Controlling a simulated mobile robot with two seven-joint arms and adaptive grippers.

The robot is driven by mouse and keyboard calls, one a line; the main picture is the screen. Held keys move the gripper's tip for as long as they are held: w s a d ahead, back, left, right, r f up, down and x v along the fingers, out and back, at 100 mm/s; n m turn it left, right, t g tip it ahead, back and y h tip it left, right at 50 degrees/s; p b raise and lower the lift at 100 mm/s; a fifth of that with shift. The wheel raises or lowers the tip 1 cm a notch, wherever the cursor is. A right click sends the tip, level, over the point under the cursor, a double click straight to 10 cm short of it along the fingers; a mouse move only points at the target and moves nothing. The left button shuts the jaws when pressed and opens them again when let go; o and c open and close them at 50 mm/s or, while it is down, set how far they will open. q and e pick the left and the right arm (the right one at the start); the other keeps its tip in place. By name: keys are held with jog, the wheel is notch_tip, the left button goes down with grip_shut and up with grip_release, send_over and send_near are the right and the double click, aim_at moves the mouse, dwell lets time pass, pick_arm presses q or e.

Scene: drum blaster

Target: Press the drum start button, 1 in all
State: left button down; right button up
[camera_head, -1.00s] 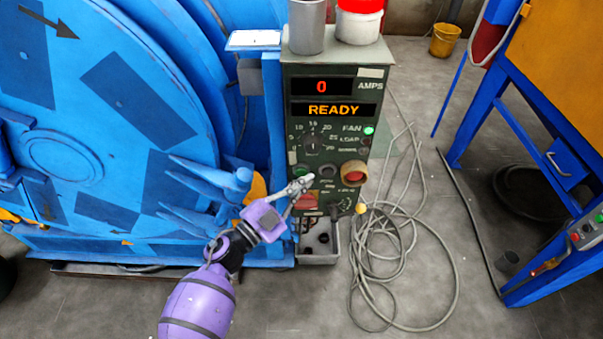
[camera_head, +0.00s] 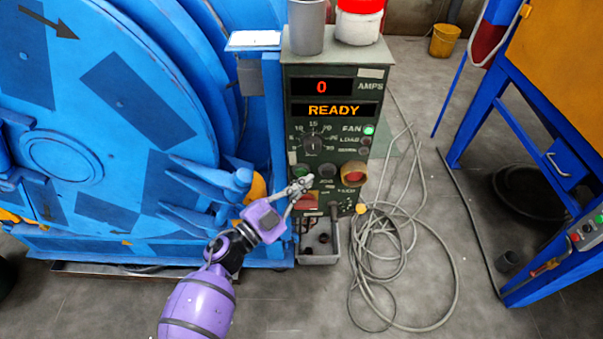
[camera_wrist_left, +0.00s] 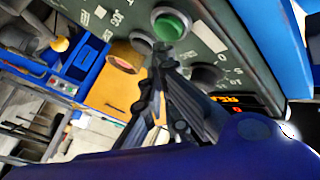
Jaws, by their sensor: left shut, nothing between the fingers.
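The dark green control panel (camera_head: 332,130) stands beside the blue drum machine. Its display (camera_head: 333,109) reads READY, with a red 0 above. The green start button (camera_head: 301,170) is at the lower left of the panel, partly behind my gripper. In the left wrist view the green button (camera_wrist_left: 170,26) shows just beyond the fingertips, in a pale ring. My left gripper (camera_head: 304,183) is shut and empty, its tips in front of the panel just below the green button. In the wrist view the gripper (camera_wrist_left: 160,58) looks apart from the button; contact is not clear.
A red button with a yellow collar (camera_head: 353,172) and a black button (camera_head: 327,168) sit to the right. A red square control (camera_head: 307,202) is partly behind the fingers. A grey bin (camera_head: 320,256) stands below the panel. Cables (camera_head: 400,270) lie on the floor at right.

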pick_arm(q)
jog(key=shift+w, duration=0.15)
jog(key=shift+w, duration=0.3)
